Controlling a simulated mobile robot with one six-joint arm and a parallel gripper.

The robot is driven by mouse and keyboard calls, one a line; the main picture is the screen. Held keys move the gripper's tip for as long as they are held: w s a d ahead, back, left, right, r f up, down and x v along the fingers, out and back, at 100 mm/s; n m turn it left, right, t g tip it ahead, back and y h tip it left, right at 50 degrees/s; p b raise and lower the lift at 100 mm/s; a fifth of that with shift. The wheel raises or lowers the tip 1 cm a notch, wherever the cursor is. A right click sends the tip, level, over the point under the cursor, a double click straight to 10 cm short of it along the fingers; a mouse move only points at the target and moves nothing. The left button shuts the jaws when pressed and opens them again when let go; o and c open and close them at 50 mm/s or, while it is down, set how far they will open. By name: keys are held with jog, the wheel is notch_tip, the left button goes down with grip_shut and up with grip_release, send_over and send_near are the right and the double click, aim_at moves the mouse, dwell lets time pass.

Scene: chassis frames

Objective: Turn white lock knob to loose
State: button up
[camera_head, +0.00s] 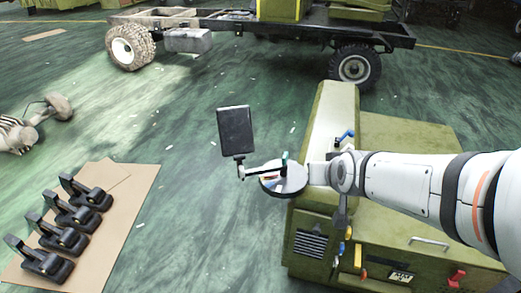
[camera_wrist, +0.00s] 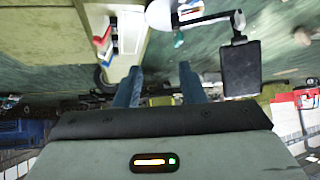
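I cannot pick out a white lock knob for certain. A pale round disc (camera_head: 283,178) with a dark rim sits at the end of my arm in the head view, and a white rounded part (camera_wrist: 160,15) shows at the top of the wrist view. A bracket beside it carries a black flat panel (camera_head: 235,131), also seen in the wrist view (camera_wrist: 241,70). My gripper (camera_wrist: 160,68) shows two blue-grey fingers spread apart with nothing visible between them. In the head view its fingers are not clearly visible.
The olive-green machine (camera_head: 405,150) lies under my arm, with blue levers (camera_head: 346,136) on top. Red, blue and white levers (camera_wrist: 110,35) show in the wrist view. Several black pedals (camera_head: 62,215) lie on cardboard (camera_head: 125,205). A truck chassis (camera_head: 260,22) stands behind. Open floor lies between.

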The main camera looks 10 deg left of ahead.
jog(key=w+a+f+n+t+y+b, duration=0.1)
jog(key=w+a+f+t+b, duration=0.15)
jog(key=a+f, duration=0.3)
jog(key=w+a+f+t+y+b, duration=0.1)
jog(key=w+a+f+y+b, duration=0.1)
jog(key=w+a+f+b, duration=0.3)
jog(key=n+t+y+b, duration=0.2)
jog(key=t+b, duration=0.2)
send_near(243, 172)
jog(key=x, duration=0.4)
jog(key=shift+w+a+f+p, duration=0.1)
jog(key=shift+w+a+p, duration=0.05)
jog(key=shift+p, duration=0.15)
jog(key=x, duration=0.6)
jog(key=shift+w+a+p, duration=0.2)
jog(key=shift+w+p, duration=0.15)
jog(key=shift+p, duration=0.05)
jog(key=shift+c, duration=0.3)
grip_shut()
